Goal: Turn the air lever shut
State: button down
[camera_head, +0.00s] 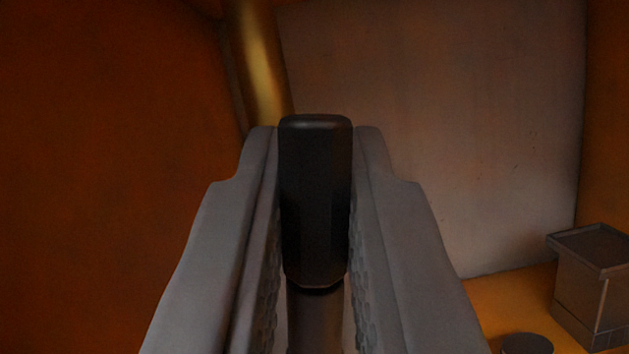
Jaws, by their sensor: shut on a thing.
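A black lever grip (316,200), long with rounded corners, stands in the middle of the view. A dark round shaft shows just below its lower end. My gripper (316,150) is shut on the black grip, with one grey finger against each side of it. The ribbed inner pads show below the grip on both sides. What the lever is mounted on is hidden by the grip and the fingers, so I cannot tell its valve position.
A brass-coloured pipe (260,60) rises behind the left finger. An orange-brown wall (100,170) fills the left, and a grey panel (450,130) stands behind. A dark box (592,290) and a small dark round thing (527,344) are at the lower right.

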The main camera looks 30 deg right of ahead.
jog(key=s+d+f+m+g, duration=0.1)
jog(key=d+f+m+g, duration=0.1)
jog(key=m, duration=0.7)
jog(key=s+d+f+m+g+h, duration=0.1)
jog(key=f+m+g, duration=0.3)
jog(key=m, duration=0.6)
jog(key=shift+s+d+f+g, duration=0.3)
jog(key=shift+s+d+g, duration=0.2)
jog(key=shift+d+g, duration=0.3)
jog(key=shift+f, duration=0.1)
jog(key=c, duration=1.4)
grip_release()
jog(key=shift+a, duration=0.15)
